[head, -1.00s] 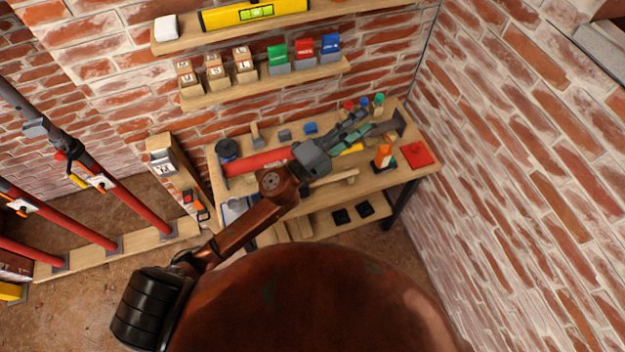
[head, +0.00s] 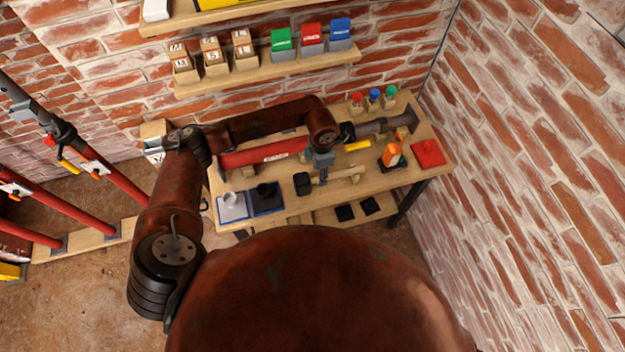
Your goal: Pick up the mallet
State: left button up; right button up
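The mallet lies on the wooden workbench (head: 292,208) in the head view. Its black head (head: 302,183) is at the left, and its pale wooden handle (head: 348,173) runs to the right. My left gripper (head: 323,180) points down over the handle, just right of the head. Its fingers are small and dark here, and part of the handle is behind them. I cannot tell whether they touch the handle or are open or shut. My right gripper is not in view.
A red prop tube (head: 262,154) lies behind the mallet. A white tray (head: 232,207) and a dark tray (head: 267,198) are to its left. An orange item (head: 393,153) and a red block (head: 428,153) are to its right. Brick walls bound the bench.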

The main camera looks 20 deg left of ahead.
aim_at(330, 177)
pick_arm(q)
jog(key=f, duration=0.1)
jog(key=f+p, duration=0.1)
jog(key=f, duration=0.3)
jog(key=shift+a+f+p, duration=0.1)
jog(key=shift+a+p, duration=0.2)
jog(key=shift+a, duration=0.05)
jog(key=shift+f, duration=0.35)
grip_shut()
